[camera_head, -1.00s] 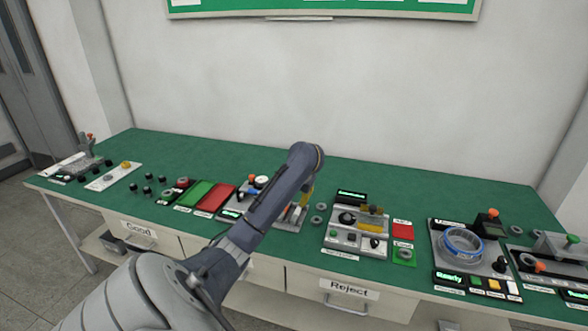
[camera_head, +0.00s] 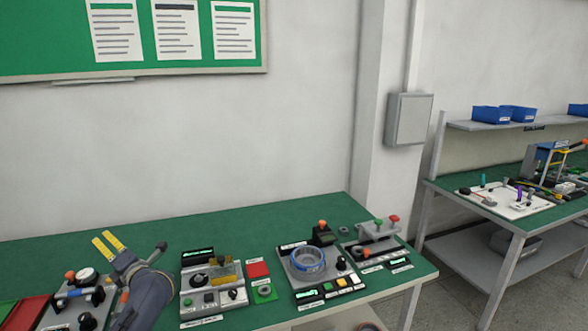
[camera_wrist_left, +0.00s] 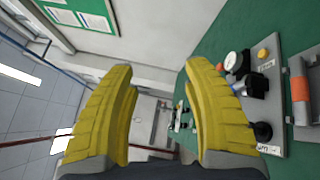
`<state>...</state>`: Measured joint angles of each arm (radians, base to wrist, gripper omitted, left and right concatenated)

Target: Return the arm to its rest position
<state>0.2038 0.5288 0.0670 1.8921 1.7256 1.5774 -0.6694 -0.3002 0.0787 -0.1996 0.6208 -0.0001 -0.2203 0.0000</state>
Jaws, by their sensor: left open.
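The dark blue arm (camera_head: 146,296) comes up from the bottom edge. My right gripper is not in either view.
The green bench (camera_head: 240,219) carries a station (camera_head: 213,272) with a yellow part, red and green pads, and a station with a blue ring (camera_head: 307,258). A grey box (camera_head: 409,119) hangs on the wall. Another bench (camera_head: 500,246) stands at the right.

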